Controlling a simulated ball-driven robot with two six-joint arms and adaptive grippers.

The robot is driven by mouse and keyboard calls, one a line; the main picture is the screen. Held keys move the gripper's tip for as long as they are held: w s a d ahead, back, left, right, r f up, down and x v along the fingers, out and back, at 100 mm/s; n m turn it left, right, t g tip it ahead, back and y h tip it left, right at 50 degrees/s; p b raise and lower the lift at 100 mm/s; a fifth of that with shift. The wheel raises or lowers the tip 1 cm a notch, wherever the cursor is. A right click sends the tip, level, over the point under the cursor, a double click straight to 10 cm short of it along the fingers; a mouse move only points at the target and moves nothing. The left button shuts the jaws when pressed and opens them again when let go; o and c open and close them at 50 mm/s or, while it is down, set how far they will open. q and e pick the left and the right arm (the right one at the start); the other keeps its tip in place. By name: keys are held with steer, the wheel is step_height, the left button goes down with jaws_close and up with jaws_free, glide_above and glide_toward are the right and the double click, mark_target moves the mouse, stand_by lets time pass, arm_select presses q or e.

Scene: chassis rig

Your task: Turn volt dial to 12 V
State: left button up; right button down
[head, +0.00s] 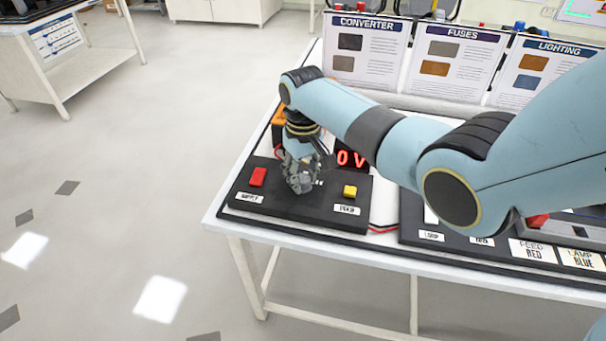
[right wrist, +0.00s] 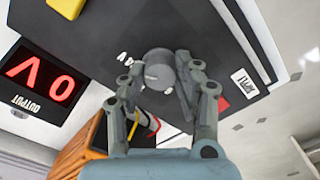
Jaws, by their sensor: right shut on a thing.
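My right gripper (head: 300,183) points down over the black supply panel (head: 285,208) in the head view and covers the volt dial there. In the right wrist view the volt dial (right wrist: 158,68) is a round grey knob between the fingertips of my right gripper (right wrist: 160,78), which is shut on it. A small white volt mark (right wrist: 125,57) lies beside the dial; its full text is hard to read. The red display (head: 350,159) reads 0 V; it also shows upside down in the right wrist view (right wrist: 40,80). My left gripper is not in view.
A red button (head: 258,177) and a yellow button (head: 350,191) flank my right gripper on the panel. An orange object (right wrist: 88,148) with cables stands behind it. Information boards (head: 367,55) line the table's back. Another black panel lies at the right under my arm.

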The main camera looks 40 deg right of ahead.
steer(key=shift+r+n+p, duration=0.1)
steer(key=shift+n+p, duration=0.65)
steer(key=shift+n, duration=0.25)
steer(key=n+p, duration=0.1)
steer(key=n, duration=0.1)
steer(key=shift+n, duration=0.4)
steer(key=n+p, duration=0.1)
steer(key=n, duration=0.2)
steer(key=shift+p, duration=0.35)
steer(key=shift+n+p, duration=0.35)
steer(key=shift+n, duration=1.75)
steer(key=c, duration=0.9)
jaws_free()
steer(key=shift+c, duration=0.2)
